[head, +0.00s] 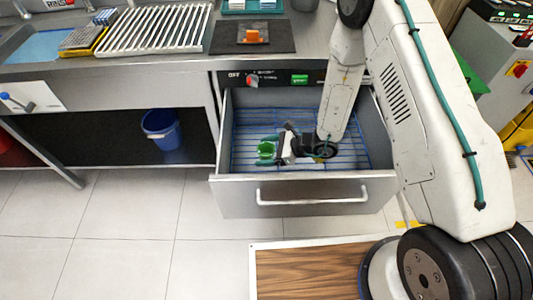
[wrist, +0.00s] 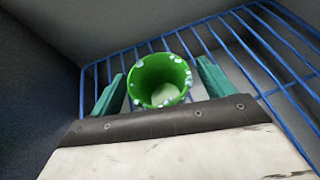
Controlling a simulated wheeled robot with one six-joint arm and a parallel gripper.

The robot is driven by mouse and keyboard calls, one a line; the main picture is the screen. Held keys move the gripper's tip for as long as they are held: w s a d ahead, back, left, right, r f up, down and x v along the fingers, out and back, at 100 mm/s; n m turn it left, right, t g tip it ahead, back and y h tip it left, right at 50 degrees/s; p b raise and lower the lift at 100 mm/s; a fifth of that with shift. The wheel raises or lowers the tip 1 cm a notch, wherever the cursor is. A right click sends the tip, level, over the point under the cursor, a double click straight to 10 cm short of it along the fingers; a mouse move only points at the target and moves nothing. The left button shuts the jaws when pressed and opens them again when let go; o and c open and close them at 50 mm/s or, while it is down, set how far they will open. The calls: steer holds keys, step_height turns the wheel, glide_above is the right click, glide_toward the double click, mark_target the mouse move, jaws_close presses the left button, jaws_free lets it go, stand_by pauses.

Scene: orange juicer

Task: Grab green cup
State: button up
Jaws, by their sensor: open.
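The green cup (head: 266,149) is in the open drawer, on the blue wire rack, toward the left side. In the wrist view the green cup (wrist: 158,82) shows its open mouth, with pale spots on the rim and a light patch inside at the bottom. My gripper (head: 277,146) is inside the drawer beside the cup. Its two teal fingers are spread, one on each side of the cup, and in the wrist view my gripper (wrist: 158,85) has small gaps between fingers and cup. Whether the fingers touch the cup in the head view is hidden.
The drawer's front wall (head: 300,190) and side walls surround my gripper closely. The blue wire rack (wrist: 245,45) lines the drawer floor. A blue bucket (head: 160,130) stands under the counter at left.

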steer(key=c, duration=1.1)
steer(key=shift+o, duration=0.2)
